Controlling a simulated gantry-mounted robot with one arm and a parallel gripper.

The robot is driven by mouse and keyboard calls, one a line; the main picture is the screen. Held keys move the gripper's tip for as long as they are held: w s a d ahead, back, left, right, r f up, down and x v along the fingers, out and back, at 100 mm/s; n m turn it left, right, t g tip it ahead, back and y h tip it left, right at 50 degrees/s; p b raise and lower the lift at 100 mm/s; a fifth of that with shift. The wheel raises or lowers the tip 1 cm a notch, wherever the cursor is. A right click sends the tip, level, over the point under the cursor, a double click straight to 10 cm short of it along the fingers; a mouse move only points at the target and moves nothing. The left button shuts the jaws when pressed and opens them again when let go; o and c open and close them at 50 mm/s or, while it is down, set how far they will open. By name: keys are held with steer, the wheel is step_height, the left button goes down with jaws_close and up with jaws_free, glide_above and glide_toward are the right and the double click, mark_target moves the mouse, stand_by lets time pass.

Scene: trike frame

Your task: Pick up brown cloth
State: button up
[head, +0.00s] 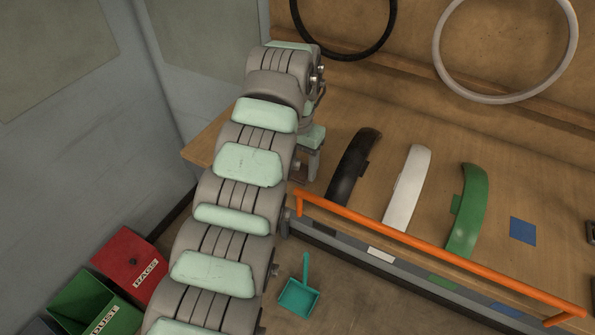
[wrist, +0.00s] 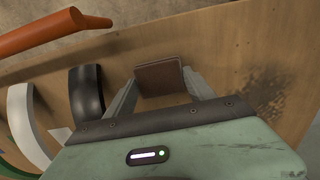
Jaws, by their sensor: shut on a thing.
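The brown cloth (wrist: 160,79) shows in the wrist view as a folded, dark brown square between the two fingers of my gripper (wrist: 160,85). My gripper is shut on it, over the wooden bench top (wrist: 225,45). I cannot tell whether the cloth still touches the bench. In the head view my gripper (head: 307,168) points down at the left end of the bench, and the cloth is hidden there.
An orange rail (head: 420,244) runs along the bench's front edge. Black (head: 352,168), white (head: 408,188) and green (head: 467,212) fenders stand right of my gripper. A red bin marked RAGS (head: 128,262), a green bin (head: 90,302) and a teal dustpan (head: 299,297) are below.

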steer(key=shift+r, duration=0.1)
steer(key=shift+c, duration=0.2)
step_height(320, 180, up, 8)
steer(key=shift+b, duration=0.65)
step_height(320, 180, up, 12)
steer(key=p, duration=1.2)
glide_above(298, 169)
steer(key=shift+a, duration=0.1)
